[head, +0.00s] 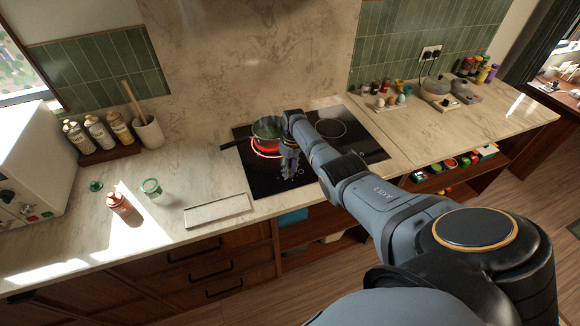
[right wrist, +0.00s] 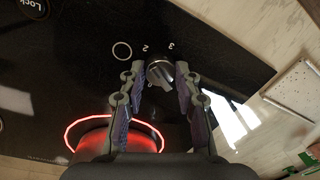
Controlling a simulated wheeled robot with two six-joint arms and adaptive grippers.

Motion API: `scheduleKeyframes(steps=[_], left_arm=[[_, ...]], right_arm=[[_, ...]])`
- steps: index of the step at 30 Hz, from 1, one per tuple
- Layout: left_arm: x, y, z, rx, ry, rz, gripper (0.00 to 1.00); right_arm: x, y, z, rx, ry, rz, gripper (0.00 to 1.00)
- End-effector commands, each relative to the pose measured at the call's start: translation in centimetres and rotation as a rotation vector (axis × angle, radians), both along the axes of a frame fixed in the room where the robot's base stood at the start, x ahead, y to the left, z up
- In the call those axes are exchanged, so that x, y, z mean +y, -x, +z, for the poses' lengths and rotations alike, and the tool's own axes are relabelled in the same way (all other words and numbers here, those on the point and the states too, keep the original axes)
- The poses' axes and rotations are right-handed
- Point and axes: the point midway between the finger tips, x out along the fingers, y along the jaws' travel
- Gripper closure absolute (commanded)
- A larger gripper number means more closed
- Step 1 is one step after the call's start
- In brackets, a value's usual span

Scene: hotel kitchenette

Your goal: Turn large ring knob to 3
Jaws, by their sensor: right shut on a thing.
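A dark round knob with a light grey grip (right wrist: 160,74) stands on the black cooktop (right wrist: 222,35). My right gripper (right wrist: 160,84) is shut on it, one finger on each side. Beside the knob are a printed ring symbol (right wrist: 122,50), a "2" (right wrist: 145,48) and a "3" (right wrist: 170,45). I cannot tell exactly which mark the knob points to. In the head view, my right gripper (head: 290,168) reaches down at the cooktop's front and hides the knob. My left gripper is not in view.
A pale board (head: 218,211) lies left of the cooktop. A red-brown bottle (head: 118,203) and a green-rimmed cup (head: 151,187) stand farther left. The cooktop's back right burner (head: 331,127) is bare. A tray of small items (head: 386,103) lies to the right.

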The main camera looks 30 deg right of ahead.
Motion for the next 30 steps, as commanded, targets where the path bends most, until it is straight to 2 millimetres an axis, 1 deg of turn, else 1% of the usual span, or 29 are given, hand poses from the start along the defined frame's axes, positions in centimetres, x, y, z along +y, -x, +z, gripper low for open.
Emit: scheduleKeyframes(steps=[1, 21, 30], left_arm=[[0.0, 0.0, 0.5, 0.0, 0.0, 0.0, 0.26], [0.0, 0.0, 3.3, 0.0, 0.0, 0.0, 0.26], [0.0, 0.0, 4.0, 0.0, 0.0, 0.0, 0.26]], right_arm=[[0.0, 0.0, 0.2, 0.0, 0.0, -0.042, 0.99], [0.0, 0.2, 0.2, 0.001, 0.0, -0.67, 0.99], [0.0, 0.2, 0.1, 0.001, 0.0, -0.887, 0.99]])
